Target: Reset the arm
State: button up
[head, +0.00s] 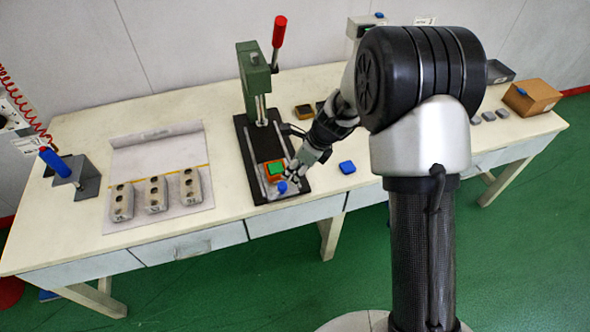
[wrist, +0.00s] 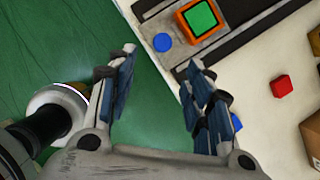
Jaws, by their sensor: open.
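My gripper (head: 299,170) is over the front end of the press base, near the table's front edge. In the wrist view my gripper (wrist: 160,70) has its two fingers wide apart with nothing between them. The green press (head: 254,75) with a red-handled lever stands on a black base. An orange mould with a green top (head: 274,169) sits on that base beside the gripper; the mould also shows in the wrist view (wrist: 201,17). A blue round knob (head: 282,187) is just in front of it and also shows in the wrist view (wrist: 162,42).
A blue block (head: 347,167) lies right of the press. Several grey holed blocks (head: 155,194) stand on a mat at the left. A blue-handled tool (head: 70,170) is at the far left. A brown box (head: 531,97) stands at the right. A red block (wrist: 281,86) shows in the wrist view.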

dwell(0.3)
jog(key=s+d+r+n+t, duration=0.1)
jog(key=s+d+r+n, duration=0.1)
jog(key=s+r+n, duration=0.55)
jog(key=s+d+r+n, duration=0.2)
jog(key=s+r+n, duration=0.15)
jog(key=r, duration=0.65)
jog(key=s+d+r+n+h, duration=0.2)
jog(key=s+n, duration=0.4)
jog(key=s, duration=0.4)
jog(key=s+d+r+n+t+h, duration=0.1)
jog(key=s+d+r+n, duration=0.3)
jog(key=s, duration=0.7)
jog(key=d+n, duration=0.2)
jog(key=shift+d+n+h, duration=0.2)
jog(key=shift+n+h, duration=0.2)
jog(key=shift+w, duration=0.1)
